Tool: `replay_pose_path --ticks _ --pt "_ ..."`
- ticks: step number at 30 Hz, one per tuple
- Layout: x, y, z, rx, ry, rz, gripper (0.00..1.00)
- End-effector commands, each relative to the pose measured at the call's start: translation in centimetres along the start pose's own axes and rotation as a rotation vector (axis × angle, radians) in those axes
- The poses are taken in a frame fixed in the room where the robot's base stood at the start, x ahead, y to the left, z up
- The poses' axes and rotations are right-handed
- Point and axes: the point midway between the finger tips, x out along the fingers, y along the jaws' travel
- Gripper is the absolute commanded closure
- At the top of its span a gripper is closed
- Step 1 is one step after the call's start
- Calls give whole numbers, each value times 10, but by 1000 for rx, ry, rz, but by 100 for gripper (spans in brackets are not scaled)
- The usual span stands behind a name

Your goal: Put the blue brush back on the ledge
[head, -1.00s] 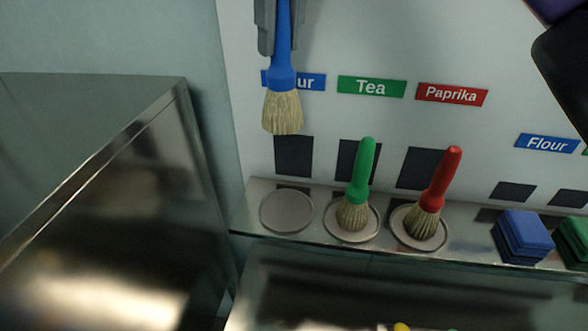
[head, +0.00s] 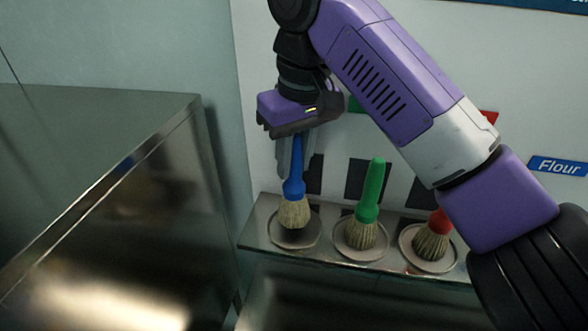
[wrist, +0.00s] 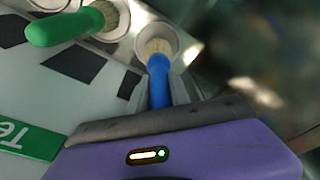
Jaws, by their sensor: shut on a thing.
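The blue brush (head: 294,186) hangs bristles down from my gripper (head: 294,152), whose fingers are shut on its handle. Its bristles are over the leftmost round dish on the ledge (head: 262,214); I cannot tell whether they touch it. In the wrist view the blue brush (wrist: 158,78) points away from my gripper (wrist: 152,98), with its bristles in front of the round dish (wrist: 172,32). The dish holds no other brush.
A green brush (head: 370,192) stands on the middle dish, and a red brush (head: 438,225) stands on the dish to its right, partly behind my arm. A large metal box (head: 120,190) stands to the left. A blue Flour label (head: 558,166) is on the wall at right.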

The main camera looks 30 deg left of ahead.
Motion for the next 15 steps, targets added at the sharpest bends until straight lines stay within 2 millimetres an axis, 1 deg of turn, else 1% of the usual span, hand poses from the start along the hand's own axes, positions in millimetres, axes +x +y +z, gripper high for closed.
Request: replay_pose_path --ticks 3,6,15 --pt "16 1 3 1 -3 0 100" --pt "25 1 4 0 -1 1 100" --pt "27 0 4 1 -1 0 100"
